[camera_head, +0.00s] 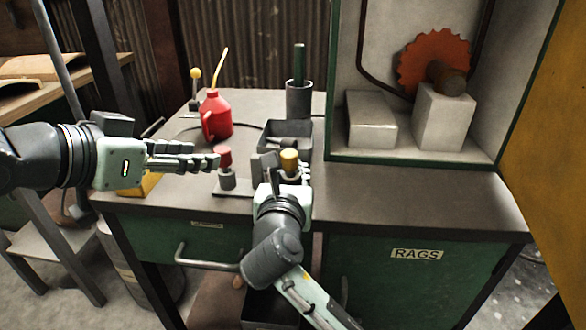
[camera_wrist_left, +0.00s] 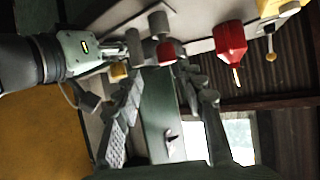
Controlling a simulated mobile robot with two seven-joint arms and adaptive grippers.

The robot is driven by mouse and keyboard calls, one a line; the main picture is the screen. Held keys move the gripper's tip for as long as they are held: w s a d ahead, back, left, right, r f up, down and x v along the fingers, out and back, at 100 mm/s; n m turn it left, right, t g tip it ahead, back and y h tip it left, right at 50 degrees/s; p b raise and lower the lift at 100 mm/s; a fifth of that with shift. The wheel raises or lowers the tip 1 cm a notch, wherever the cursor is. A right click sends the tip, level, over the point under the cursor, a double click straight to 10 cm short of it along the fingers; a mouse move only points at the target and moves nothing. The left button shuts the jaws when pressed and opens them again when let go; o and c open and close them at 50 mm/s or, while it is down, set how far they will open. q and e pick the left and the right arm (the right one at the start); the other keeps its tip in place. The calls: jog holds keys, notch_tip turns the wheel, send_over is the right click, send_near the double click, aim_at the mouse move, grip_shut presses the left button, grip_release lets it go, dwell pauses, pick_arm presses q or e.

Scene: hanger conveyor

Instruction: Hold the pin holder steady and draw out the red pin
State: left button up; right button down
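The red pin (camera_head: 224,154) stands upright in a grey socket (camera_head: 227,180) at the left end of the pin holder's flat base (camera_head: 232,192) on the bench. The red pin also shows in the left wrist view (camera_wrist_left: 166,51), between my left fingertips. My left gripper (camera_head: 212,161) is open and level, its fingertips beside the pin; contact is unclear. A yellow-topped pin (camera_head: 289,158) stands at the holder's right end. My right gripper (camera_head: 283,174) reaches in from the front around that end. Its body hides much of the holder, so its grip is unclear.
A red oil can (camera_head: 214,115) stands behind the holder. A dark open tray (camera_head: 272,134) and a grey cup (camera_head: 299,98) are behind my right gripper. A grinder-like machine with an orange toothed wheel (camera_head: 425,60) is at right. The right benchtop (camera_head: 420,195) is clear.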

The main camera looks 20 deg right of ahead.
aim_at(221, 150)
pick_arm(q)
jog(key=shift+n+t, duration=0.6)
jog(key=shift+t, duration=0.3)
jog(key=shift+x, duration=3.85)
jog(key=shift+a+f, duration=0.15)
grip_shut()
jog(key=shift+a+r, duration=0.1)
jog(key=shift+r, duration=3.15)
